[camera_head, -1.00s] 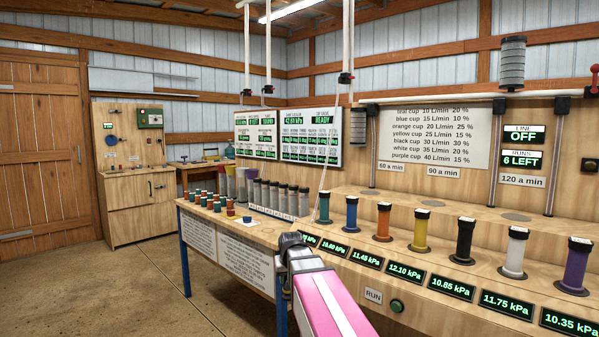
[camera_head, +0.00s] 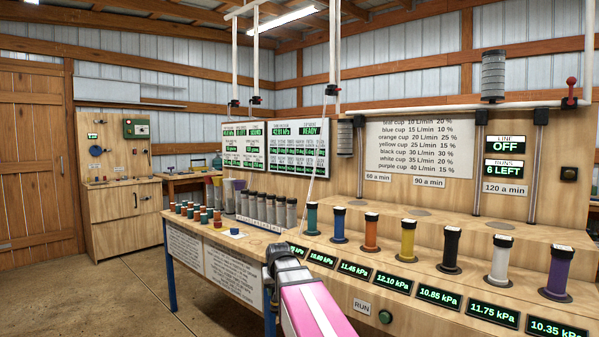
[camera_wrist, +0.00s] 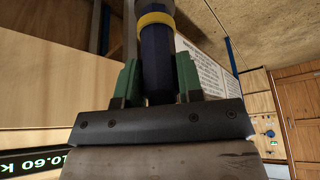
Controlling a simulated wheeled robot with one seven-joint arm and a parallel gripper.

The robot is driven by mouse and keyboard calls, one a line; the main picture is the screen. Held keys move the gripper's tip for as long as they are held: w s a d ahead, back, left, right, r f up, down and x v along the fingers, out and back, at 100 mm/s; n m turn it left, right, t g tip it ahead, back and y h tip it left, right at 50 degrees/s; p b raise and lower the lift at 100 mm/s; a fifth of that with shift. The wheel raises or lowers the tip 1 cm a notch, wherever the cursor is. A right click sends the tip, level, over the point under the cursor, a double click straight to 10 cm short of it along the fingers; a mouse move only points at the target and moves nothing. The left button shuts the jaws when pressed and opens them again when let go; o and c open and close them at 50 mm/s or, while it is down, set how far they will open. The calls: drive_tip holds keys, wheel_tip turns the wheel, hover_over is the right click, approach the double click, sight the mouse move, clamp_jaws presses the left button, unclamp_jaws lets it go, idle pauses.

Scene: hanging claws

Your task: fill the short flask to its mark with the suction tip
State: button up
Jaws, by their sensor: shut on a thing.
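In the wrist view, the green fingers of my gripper (camera_wrist: 158,72) are closed on either side of a dark blue cylinder (camera_wrist: 156,62) with a yellow band (camera_wrist: 155,19). I cannot tell whether this is the suction tip. In the head view, my pink arm reaches over the front of the bench, and its fingers and the held cylinder do not show clearly. A thin pale line (camera_head: 313,165) slants down from overhead toward the bench behind my arm. Several grey cylinders with dark tops (camera_head: 265,208) stand in a row on the bench; I cannot pick out the short flask or its mark.
Coloured cylinders, such as the orange one (camera_head: 371,232) and the purple one (camera_head: 559,270), stand along the bench behind pressure displays. Small coloured caps (camera_head: 196,214) sit at its left end. Display boards (camera_head: 298,146) stand behind. A wooden cabinet (camera_head: 126,215) is at far left; the floor before it is clear.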

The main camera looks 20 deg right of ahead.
wheel_tip(320, 180, up, 36)
drive_tip(key=shift+f, duration=0.2)
idle(1.3)
